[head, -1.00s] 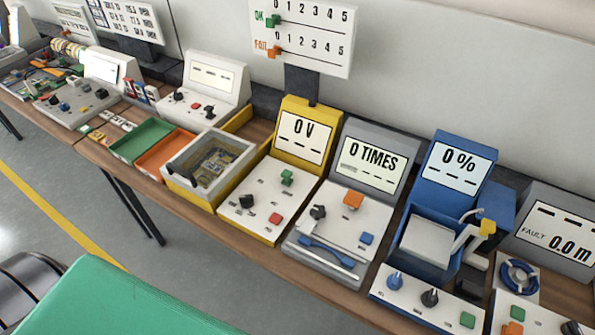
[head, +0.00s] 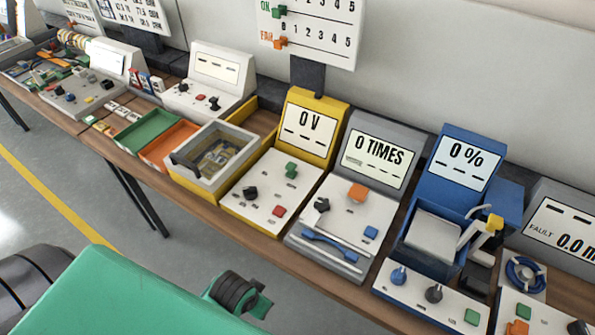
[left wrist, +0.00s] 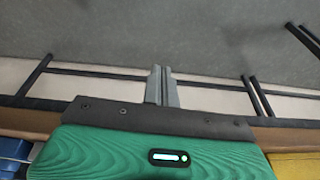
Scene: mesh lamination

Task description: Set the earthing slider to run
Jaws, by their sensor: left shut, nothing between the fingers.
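No label reading earthing or run is legible, so I cannot tell which control is the earthing slider. The yellow 0 V unit (head: 312,103) has a white sloped panel with a green control (head: 291,171), a black knob (head: 250,193) and a red button (head: 279,211). The grey 0 TIMES unit (head: 352,133) beside it has an orange block (head: 357,191), a black knob (head: 321,205), a blue button (head: 371,233) and a blue bar handle (head: 330,247). My left gripper (left wrist: 161,70) is shut and empty in the left wrist view, apart from any control. My right gripper is not in view.
A blue 0% unit (head: 430,187) and a FAULT unit (head: 550,194) stand to the right. A grey-framed box (head: 176,177), an orange tray (head: 172,149) and a green tray (head: 148,132) stand left. A scoreboard (head: 352,30) rises behind. Floor in front is clear.

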